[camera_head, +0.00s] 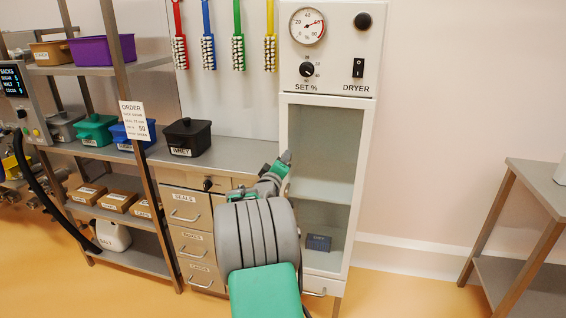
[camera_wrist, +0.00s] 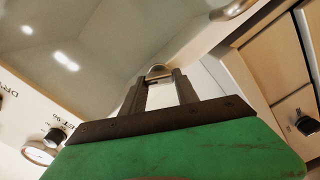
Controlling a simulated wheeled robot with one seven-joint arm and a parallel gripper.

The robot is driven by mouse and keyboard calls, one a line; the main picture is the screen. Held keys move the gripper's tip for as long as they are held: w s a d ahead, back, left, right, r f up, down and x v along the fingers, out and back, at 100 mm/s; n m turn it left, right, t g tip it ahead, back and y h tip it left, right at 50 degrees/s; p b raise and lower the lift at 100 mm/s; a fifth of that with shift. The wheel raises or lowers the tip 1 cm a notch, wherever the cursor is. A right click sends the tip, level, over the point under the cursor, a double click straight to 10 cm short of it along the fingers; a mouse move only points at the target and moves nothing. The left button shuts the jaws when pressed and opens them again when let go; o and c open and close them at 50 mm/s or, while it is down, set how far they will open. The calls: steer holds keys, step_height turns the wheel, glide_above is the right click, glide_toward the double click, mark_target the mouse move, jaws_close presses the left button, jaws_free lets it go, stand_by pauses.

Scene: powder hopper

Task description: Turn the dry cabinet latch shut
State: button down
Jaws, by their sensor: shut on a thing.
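The dry cabinet (camera_head: 367,150) is a tall white unit with a glass door (camera_head: 328,145), which looks closed. My gripper (camera_head: 285,160) is at the left edge of the door, at about mid-height, with my arm in front of the lower left part. In the wrist view, my gripper (camera_wrist: 159,82) has its two dark fingers around a small rounded metal piece, the latch (camera_wrist: 158,70). The fingers are shut on it. Most of the latch is hidden between the fingers, so its exact turn cannot be told. In the head view the gripper and arm hide it.
A gauge (camera_head: 307,25), a set knob (camera_head: 307,69) and a dryer switch (camera_head: 358,67) sit above the door. A drawer unit (camera_head: 187,197) and counter stand left of the cabinet. A metal table (camera_head: 540,180) is at the right, with clear floor between.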

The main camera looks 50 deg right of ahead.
steer(key=n+p, duration=0.1)
steer(key=n, duration=0.4)
steer(key=shift+f+n, duration=0.1)
steer(key=shift+n, duration=0.3)
stand_by(0.4)
steer(key=c, duration=0.9)
jaws_free()
steer(key=v, duration=0.7)
steer(key=shift+s+a, duration=0.15)
steer(key=shift+a, duration=0.25)
